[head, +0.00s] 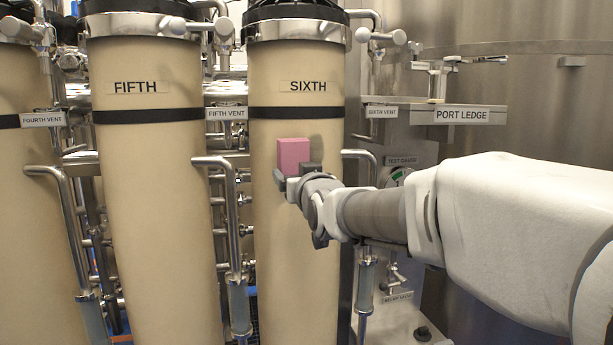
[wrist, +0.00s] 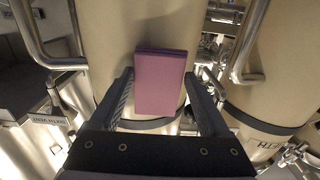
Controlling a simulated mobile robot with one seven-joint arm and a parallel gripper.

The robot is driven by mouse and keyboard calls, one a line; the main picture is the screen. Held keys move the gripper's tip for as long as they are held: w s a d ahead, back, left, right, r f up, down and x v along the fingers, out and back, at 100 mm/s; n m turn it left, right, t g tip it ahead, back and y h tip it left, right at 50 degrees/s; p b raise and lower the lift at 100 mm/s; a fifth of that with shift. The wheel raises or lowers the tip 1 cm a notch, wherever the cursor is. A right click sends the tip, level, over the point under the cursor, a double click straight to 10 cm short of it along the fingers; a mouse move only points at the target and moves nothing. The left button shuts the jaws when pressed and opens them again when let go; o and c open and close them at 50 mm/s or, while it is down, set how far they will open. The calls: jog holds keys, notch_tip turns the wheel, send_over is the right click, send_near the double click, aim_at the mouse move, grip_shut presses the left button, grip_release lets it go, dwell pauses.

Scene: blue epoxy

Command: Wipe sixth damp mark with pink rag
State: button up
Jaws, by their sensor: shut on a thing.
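The pink rag (head: 293,154) is a folded block in front of the tan column labelled SIXTH (head: 318,212), below its black band. My gripper (head: 297,175) is shut on the rag's lower part in the head view. In the wrist view the rag (wrist: 160,85) stands between the two fingers of my gripper (wrist: 160,92), with the sixth column (wrist: 155,25) behind it. I cannot tell whether the rag touches the column.
A bent metal handle pipe (head: 368,158) stands just right of the column, and another (head: 213,162) is at its left. The FIFTH column (head: 155,210) is farther left. The port ledge (head: 470,114) and test gauge (head: 397,174) are at the right.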

jog(key=shift+w+a, duration=0.1)
jog(key=shift+w, duration=0.3)
jog(key=d, duration=0.2)
jog(key=w+d+p, duration=0.1)
jog(key=d, duration=0.1)
jog(key=w+d+p, duration=0.1)
jog(key=d, duration=0.1)
jog(key=shift+d+r, duration=0.1)
jog(key=shift+d, duration=0.3)
jog(key=shift+w+d, duration=0.1)
jog(key=shift+d, duration=0.1)
